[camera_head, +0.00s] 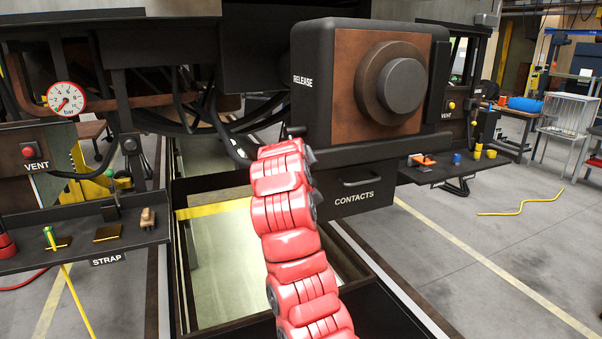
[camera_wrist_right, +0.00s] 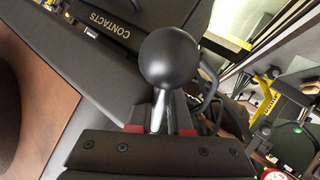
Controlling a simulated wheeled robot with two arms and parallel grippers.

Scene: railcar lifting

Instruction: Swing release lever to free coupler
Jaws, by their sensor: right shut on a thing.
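The coupler (camera_head: 352,95) is a large dark block with a brown face and a round stepped disc, marked RELEASE on its left side. My right arm reaches up to its lower left corner in the head view, where the arm hides most of the gripper and lever. In the right wrist view, the release lever has a black ball knob (camera_wrist_right: 168,60) on a shiny metal shaft. My right gripper (camera_wrist_right: 161,128) is shut around this shaft just below the knob, its red-edged fingers on either side. My left gripper is not in view.
A CONTACTS drawer (camera_head: 353,197) sits below the coupler. A pressure gauge (camera_head: 66,98) and black hoses hang at the left. A shelf marked STRAP (camera_head: 140,238) holds small items, and another shelf (camera_head: 455,168) stands right. An open pit lies below; the right floor is mostly clear.

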